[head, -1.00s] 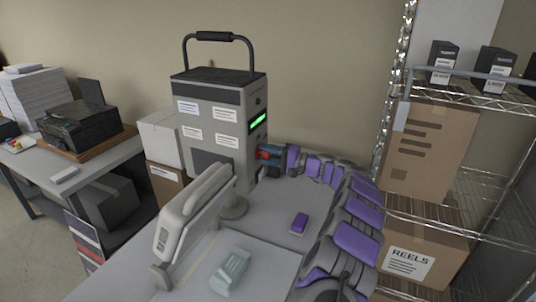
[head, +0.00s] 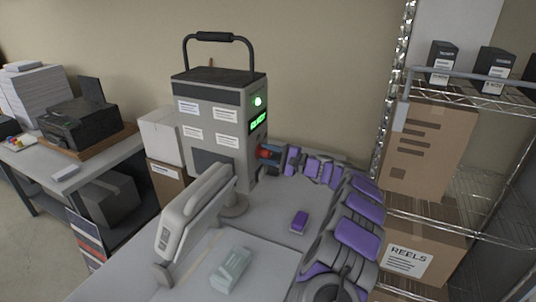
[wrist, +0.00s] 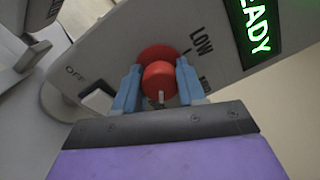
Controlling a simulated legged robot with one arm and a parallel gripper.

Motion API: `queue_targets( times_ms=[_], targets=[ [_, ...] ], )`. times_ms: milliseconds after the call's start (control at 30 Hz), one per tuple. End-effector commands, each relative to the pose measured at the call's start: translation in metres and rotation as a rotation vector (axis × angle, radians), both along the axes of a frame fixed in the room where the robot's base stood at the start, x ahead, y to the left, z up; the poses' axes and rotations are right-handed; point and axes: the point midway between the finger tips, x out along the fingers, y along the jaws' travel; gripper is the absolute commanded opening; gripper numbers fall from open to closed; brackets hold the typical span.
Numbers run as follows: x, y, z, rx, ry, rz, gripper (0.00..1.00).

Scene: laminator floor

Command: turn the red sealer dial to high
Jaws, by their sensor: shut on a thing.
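The grey sealer machine (head: 212,140) stands on the white table in the head view. Its red dial (wrist: 158,82) is on its side panel, and also shows in the head view (head: 264,153). My gripper (wrist: 159,68) is shut on the dial, with one blue finger on each side. The pale mark on the dial's face points toward the bottom of the wrist view. A "LOW" label (wrist: 201,40) is at the dial's upper right. Another label (wrist: 206,84) below it is partly hidden by a finger and unreadable.
A green display (wrist: 257,25) shows "EADY", its start cut off. A green lamp (head: 257,101) is lit above it. A switch (wrist: 97,97) marked "OFF" sits left of the dial. A purple block (head: 299,222) lies near my arm; a wire shelf (head: 440,210) stands right.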

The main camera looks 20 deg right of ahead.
Motion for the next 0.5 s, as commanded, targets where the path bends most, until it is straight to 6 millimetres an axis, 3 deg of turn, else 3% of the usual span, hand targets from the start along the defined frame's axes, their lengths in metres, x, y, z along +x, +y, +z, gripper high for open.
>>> queue_targets(
  times_ms=[167, 200, 433, 500],
  targets=[
    [-0.0002, 0.0003, -0.0050, -0.002, 0.009, 0.001, 0.09],
    [-0.0002, 0.0003, -0.0050, -0.002, 0.009, 0.001, 0.41],
    [-0.0011, 0.0003, -0.0025, -0.002, 0.004, 0.001, 0.63],
    [-0.0017, 0.0002, -0.0017, -0.001, 0.003, 0.001, 0.65]
  ],
)
